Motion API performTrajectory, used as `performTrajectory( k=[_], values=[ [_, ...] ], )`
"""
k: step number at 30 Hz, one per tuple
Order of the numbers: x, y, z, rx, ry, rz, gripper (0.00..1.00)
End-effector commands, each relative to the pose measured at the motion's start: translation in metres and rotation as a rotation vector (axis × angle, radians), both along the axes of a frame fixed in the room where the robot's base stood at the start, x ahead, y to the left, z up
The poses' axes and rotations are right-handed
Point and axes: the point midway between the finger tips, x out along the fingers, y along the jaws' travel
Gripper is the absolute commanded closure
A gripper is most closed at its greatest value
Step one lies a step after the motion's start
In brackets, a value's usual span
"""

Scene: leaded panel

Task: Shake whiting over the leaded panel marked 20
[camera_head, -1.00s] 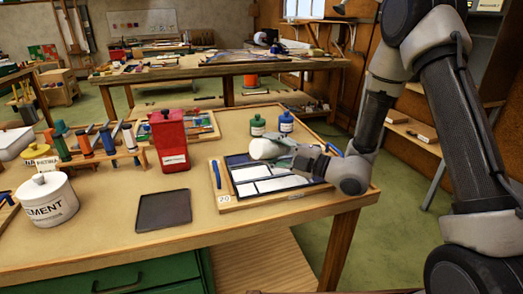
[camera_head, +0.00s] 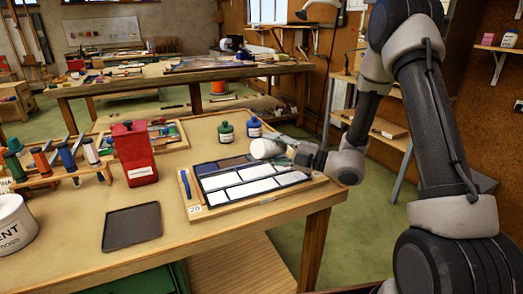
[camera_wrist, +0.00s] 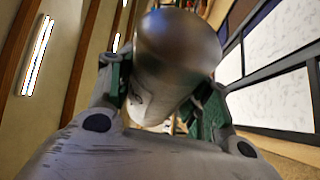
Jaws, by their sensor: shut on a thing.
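The leaded panel (camera_head: 265,186) lies flat in a wooden frame on the bench, beside a small tag marked 20 (camera_head: 195,209). Its front and middle panes look white, and the back-left panes look dark blue-grey. My gripper (camera_head: 284,151) is shut on a white cylindrical shaker (camera_head: 264,148), tipped on its side above the panel's back right part. In the wrist view the shaker (camera_wrist: 165,85) sits between my green-padded fingers, with its grey end turned away from my palm. White, speckled panes (camera_wrist: 275,100) show at the right. I cannot see any falling powder.
A red canister (camera_head: 134,155), a dark flat tray (camera_head: 131,227) and a white cement pot (camera_head: 14,225) stand left of the panel. Green (camera_head: 225,133) and blue (camera_head: 254,128) bottles stand close behind the shaker. A blue stick lies at the panel's left edge.

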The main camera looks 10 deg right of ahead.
Motion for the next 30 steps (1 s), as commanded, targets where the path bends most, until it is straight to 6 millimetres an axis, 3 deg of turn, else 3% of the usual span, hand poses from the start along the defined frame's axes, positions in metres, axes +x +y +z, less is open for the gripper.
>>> performTrajectory(
  k=[18,30],
  values=[
    [0.019,-0.059,0.0,0.001,-0.001,-0.003,0.82],
    [0.058,-0.044,0.0,-0.001,-0.002,0.001,0.82]
  ],
)
